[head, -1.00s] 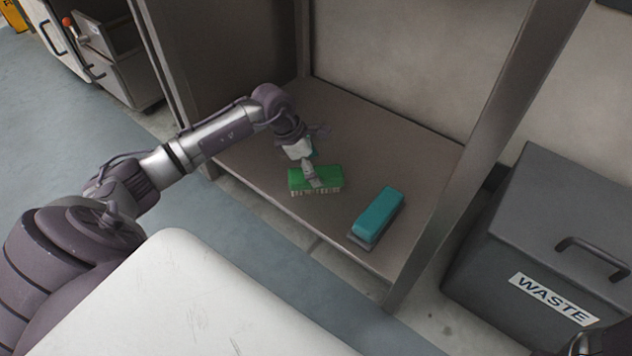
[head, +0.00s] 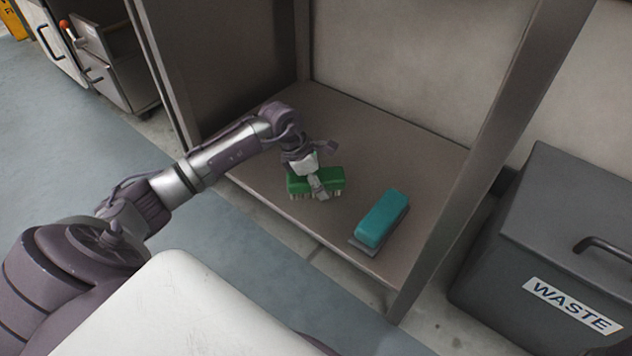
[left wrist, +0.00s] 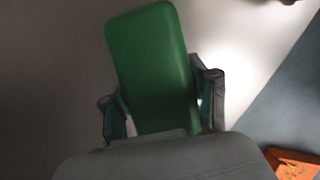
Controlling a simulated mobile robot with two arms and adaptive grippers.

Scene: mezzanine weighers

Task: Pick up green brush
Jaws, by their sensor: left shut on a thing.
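The green brush (head: 300,184) has a green block back and pale bristles facing down. It is over the brown shelf, and I cannot tell if its bristles touch the surface. My left gripper (head: 319,184) is shut on it, with its fingers across the block's middle. In the left wrist view the brush (left wrist: 150,60) sits between the two fingers of my left gripper (left wrist: 160,108), one at each long side. My right gripper cannot be made out.
A teal block with a grey underside (head: 381,217) lies to the right on the same shelf (head: 400,150). Upright posts (head: 480,140) frame the shelf. A dark bin marked WASTE (head: 540,240) stands to the right. The shelf behind the brush is clear.

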